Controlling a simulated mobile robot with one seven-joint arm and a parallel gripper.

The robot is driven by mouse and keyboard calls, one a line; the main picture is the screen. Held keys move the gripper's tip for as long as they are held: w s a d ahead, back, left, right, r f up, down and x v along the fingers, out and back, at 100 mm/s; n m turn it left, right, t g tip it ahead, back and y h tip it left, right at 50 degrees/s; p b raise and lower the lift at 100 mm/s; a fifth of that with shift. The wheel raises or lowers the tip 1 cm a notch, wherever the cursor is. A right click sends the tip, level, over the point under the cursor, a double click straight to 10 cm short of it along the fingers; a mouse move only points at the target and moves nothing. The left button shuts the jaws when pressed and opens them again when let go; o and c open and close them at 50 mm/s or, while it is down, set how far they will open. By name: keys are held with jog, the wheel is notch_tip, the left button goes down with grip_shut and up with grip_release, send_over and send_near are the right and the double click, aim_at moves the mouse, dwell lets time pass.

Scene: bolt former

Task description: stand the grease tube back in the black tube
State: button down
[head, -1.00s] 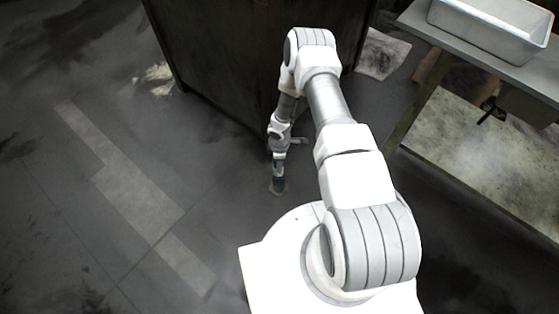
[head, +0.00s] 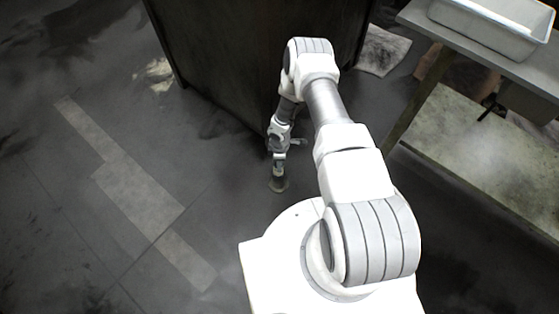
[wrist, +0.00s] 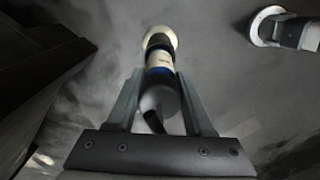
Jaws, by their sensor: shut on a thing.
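My gripper (wrist: 160,85) is shut on a pale tube with a blue band, which I take for the grease tube (wrist: 159,64). The tube sits between the two fingers in the wrist view. Beyond it, in line with it, are a short black section (wrist: 158,41) and a round cream end or base (wrist: 153,33). I cannot tell whether the black section is the black tube or part of the grease tube. In the head view my gripper (head: 279,165) points down just above a small round dark-and-pale thing (head: 278,185) low by the floor.
A dark cabinet (head: 235,60) stands close behind my gripper. A metal table (head: 490,55) with a white tray (head: 495,25) is at the right. Open grey floor (head: 130,190) lies to the left. Pale paper (head: 383,52) lies by the cabinet.

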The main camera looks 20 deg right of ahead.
jog(key=shift+f, duration=0.15)
jog(key=shift+c, duration=1)
grip_release()
notch_tip(320, 180, up, 18)
jog(key=p, duration=0.6)
jog(key=shift+f+p, duration=0.25)
jog(key=shift+p, duration=0.05)
